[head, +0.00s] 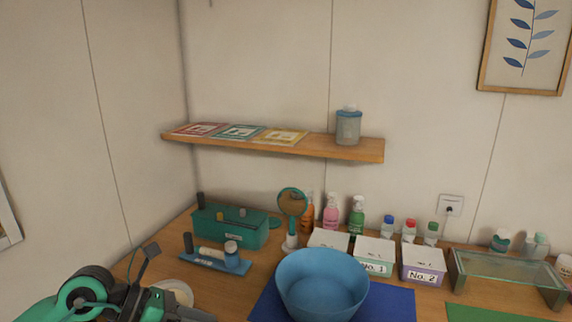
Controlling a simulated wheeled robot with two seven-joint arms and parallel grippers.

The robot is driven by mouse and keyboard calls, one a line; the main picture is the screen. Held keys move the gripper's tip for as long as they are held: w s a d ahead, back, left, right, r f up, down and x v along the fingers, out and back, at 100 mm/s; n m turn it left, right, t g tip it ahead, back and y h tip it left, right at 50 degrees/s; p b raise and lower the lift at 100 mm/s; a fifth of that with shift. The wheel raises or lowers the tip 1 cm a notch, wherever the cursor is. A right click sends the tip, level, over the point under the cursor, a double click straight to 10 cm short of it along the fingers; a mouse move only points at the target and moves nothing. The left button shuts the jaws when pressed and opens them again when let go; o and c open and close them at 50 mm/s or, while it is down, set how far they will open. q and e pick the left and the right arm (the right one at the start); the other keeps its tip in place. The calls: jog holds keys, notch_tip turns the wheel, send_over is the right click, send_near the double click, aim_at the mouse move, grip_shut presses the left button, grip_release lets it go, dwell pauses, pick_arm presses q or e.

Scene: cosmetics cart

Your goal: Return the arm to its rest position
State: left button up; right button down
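My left arm, green and black, comes in at the bottom left corner. My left gripper (146,264) is at the lower left, at the table's left edge. A dark finger-like part points up, but I cannot tell whether the gripper is open or shut, and I see nothing held in it. A pale round dish (176,290) shows partly behind the arm. My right arm and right gripper are not in view.
A blue bowl (322,285) stands on a blue mat (392,306). Behind it are white boxes (374,256) and pump bottles (357,218). A teal box (240,232) and a blue tray (205,261) stand nearer the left arm. A wooden shelf (365,154) hangs above.

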pick_arm(q)
jog(key=s+d+r+n+t+h, duration=0.1)
jog(key=d+r+n+t+h, duration=0.1)
jog(key=d+r+n+h, duration=0.35)
jog(key=w+a+r+n+t+h, duration=0.1)
jog(key=w+a+r+n+t, duration=0.2)
jog(key=n+t, duration=0.7)
jog(key=a+f+n+t+y, duration=0.1)
jog(key=a+f+n+y, duration=0.5)
jog(key=f+n+y, duration=0.45)
jog(key=a+f+n+t+y, duration=0.1)
jog(key=a+f+n+y, duration=0.65)
jog(key=n, duration=0.55)
jog(key=s+d+f+n+g, duration=0.3)
jog(key=s+f+n+g, duration=0.2)
jog(key=s+f+g, duration=1.2)
jog(key=s+f+t, duration=0.2)
jog(key=f, duration=1.3)
jog(key=s+f+t, duration=0.1)
jog(key=s+f, duration=0.2)
jog(key=f, duration=1.3)
jog(key=s+a+f, duration=0.2)
jog(key=s+f, duration=0.7)
jog(key=f, duration=0.1)
jog(key=s+a+f+g, duration=0.1)
jog(key=s+a+f, duration=0.1)
jog(key=s+f, duration=0.8)
jog(key=shift+s+f, duration=0.15)
jog(key=shift+f, duration=0.25)
